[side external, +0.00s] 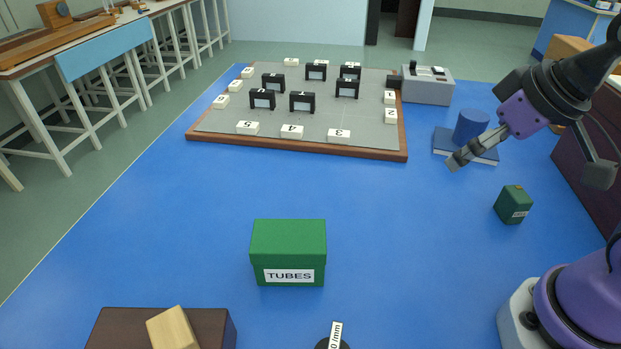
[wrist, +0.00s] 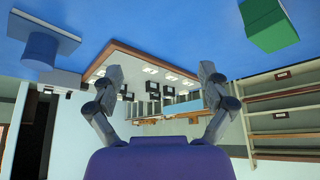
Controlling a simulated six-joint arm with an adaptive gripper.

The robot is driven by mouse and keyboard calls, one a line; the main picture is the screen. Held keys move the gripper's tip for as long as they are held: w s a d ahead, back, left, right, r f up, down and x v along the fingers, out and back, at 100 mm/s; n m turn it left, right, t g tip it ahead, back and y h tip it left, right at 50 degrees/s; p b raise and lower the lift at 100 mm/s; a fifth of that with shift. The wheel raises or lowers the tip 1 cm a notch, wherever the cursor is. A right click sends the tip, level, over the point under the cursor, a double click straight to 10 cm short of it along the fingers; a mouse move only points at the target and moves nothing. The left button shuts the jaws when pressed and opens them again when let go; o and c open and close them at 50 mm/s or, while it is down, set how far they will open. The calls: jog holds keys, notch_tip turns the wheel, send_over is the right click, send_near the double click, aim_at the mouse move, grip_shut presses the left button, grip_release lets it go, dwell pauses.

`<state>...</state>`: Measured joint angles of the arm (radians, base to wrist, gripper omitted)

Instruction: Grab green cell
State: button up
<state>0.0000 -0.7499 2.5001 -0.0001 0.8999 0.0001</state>
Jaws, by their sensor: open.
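The green cell (side external: 513,204) is a small dark green block with a white label on its front and an orange spot on top. It stands on the blue bench at the right in the side view. I cannot make it out in the wrist view. My gripper (side external: 463,155) is in the air, up and left of the cell in the side view. In the wrist view my gripper (wrist: 161,72) has its two fingers wide apart with nothing between them.
A green TUBES box (side external: 288,253) stands at the front middle. A blue cylinder (side external: 471,127) on a blue base is behind my gripper. A wood-edged board (side external: 297,145) with black holders and numbered white blocks lies at the back. The blue bench between is clear.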

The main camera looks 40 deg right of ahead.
jog(key=shift+c, duration=0.9)
jog(key=m+g, duration=0.6)
send_over(519, 193)
notch_tip(519, 193, down, 9)
jog(key=shift+s+a, duration=0.15)
notch_tip(519, 193, down, 6)
jog(key=shift+r, duration=0.1)
grip_shut()
